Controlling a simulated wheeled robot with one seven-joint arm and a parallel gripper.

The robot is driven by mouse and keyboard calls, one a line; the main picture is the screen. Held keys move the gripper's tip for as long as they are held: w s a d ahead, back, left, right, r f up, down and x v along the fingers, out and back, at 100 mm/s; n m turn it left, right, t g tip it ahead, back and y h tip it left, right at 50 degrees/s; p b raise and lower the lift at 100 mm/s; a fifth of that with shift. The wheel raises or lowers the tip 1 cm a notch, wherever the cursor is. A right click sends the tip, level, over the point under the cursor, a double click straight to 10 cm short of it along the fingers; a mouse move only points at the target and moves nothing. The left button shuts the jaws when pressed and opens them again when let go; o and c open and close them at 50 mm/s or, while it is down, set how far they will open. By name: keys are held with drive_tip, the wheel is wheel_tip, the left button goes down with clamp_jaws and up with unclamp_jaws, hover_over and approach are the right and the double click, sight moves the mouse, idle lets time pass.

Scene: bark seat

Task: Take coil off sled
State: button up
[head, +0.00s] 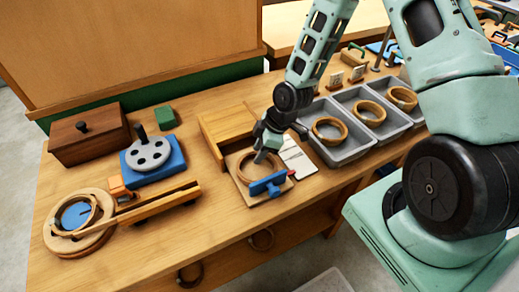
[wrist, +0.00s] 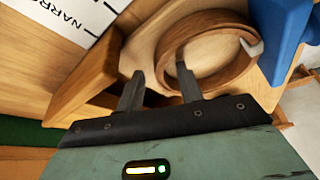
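The coil, a brown wooden ring (head: 245,178), lies on the sled, a pale wooden board (head: 241,160) at the middle of the bench. In the wrist view the coil (wrist: 228,77) is large, with the sled's pale wood (wrist: 205,47) inside it. A blue block with a red knob (head: 268,184) stands at the coil's front side; its blue part also shows in the wrist view (wrist: 280,35). My gripper (head: 262,152) is above the coil's back edge, fingers pointing down. Its fingers (wrist: 157,75) are apart: one appears inside the ring, the other outside. Contact with the wall is unclear.
A wooden box-like stand (head: 226,124) and a printed card (head: 296,158) are close behind the sled. Grey trays (head: 336,154) with similar rings stand right. A blue fixture (head: 163,172), round wooden form (head: 62,243) and lidded box (head: 88,145) stand left.

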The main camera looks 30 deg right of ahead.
clamp_jaws()
drive_tip(key=shift+w, duration=0.9)
unclamp_jaws()
